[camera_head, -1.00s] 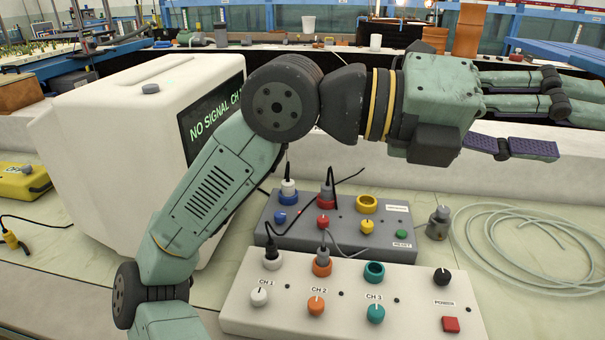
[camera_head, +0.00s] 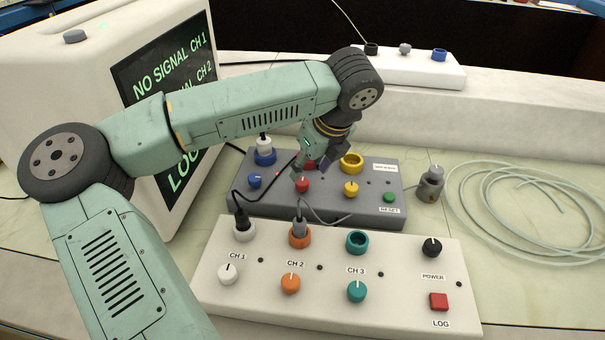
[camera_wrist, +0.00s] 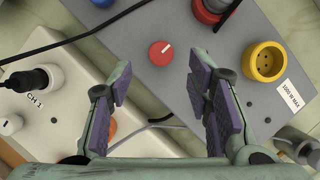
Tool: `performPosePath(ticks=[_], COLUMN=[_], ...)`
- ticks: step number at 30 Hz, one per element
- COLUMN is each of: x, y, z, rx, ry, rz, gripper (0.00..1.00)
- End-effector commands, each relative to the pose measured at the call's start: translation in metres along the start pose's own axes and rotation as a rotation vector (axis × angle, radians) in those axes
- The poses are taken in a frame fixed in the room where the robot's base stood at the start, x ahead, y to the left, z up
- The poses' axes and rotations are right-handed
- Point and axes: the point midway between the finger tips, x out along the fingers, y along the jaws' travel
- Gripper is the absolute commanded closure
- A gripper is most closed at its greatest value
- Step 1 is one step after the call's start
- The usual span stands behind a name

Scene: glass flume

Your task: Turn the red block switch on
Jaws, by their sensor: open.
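The grey block (camera_head: 230,205) stands behind the white panel and carries blue, red and yellow knobs with matching sockets. Its round red knob (camera_head: 302,185) has a white pointer line, and it shows in the wrist view (camera_wrist: 161,54) at the upper middle. The red socket (camera_wrist: 207,12) is partly out of frame in the wrist view and mostly hidden by my gripper in the head view. My gripper (camera_head: 312,172) points down over the grey block, close to the red knob. In the wrist view its purple finger pads (camera_wrist: 160,82) are apart and empty, with the knob just beyond them.
The white panel (camera_head: 215,300) in front has several knobs, plugged cables and a square red LOG button (camera_head: 439,301). A monitor (camera_head: 70,90) reads NO SIGNAL. Cables cross the grey block.

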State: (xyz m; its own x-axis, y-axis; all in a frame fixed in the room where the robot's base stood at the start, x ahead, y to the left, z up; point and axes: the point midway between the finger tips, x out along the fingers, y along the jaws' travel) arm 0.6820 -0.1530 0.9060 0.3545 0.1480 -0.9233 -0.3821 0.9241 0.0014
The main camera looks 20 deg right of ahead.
Motion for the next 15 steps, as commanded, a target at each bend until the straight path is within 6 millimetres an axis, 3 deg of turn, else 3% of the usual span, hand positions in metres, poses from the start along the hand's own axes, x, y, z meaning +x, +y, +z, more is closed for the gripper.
performPosePath(ticks=[7,15], x=[0.04,0.057], y=[0.0,0.0], z=[0.0,-0.001], rx=[0.0,0.001], ry=[0.003,0.002], rz=[0.0,-0.001], gripper=[0.54,0.54])
